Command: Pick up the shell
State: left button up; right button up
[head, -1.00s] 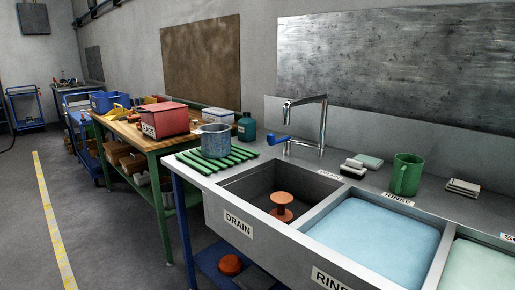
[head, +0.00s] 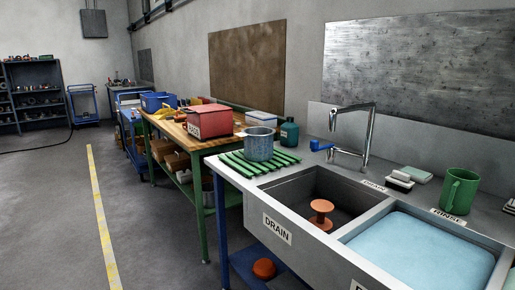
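A speckled grey-blue open pot (head: 259,144) stands upright on a green slatted rack (head: 236,165), left of the sink. It is the most shell-like thing in view, but I cannot tell for sure that it is the shell. An orange spool-shaped plug (head: 321,213) stands in the empty drain basin (head: 303,191). Neither of my grippers is in view.
A basin of pale blue water (head: 420,250) lies right of the drain basin. A faucet (head: 366,135), a green mug (head: 459,190) and a teal bottle (head: 289,132) stand behind. A red box (head: 209,121) sits on the wooden bench. The floor (head: 50,210) at left is clear.

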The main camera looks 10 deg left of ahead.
aim_at(259, 141)
jog(key=k, duration=1.3)
jog(key=u, duration=1.05)
jog(key=i, duration=1.35)
jog(key=u, duration=0.7)
jog(key=i, duration=2)
jog(key=z, duration=1.6)
jog(key=i, duration=0.85)
jog(key=z, duration=0.95)
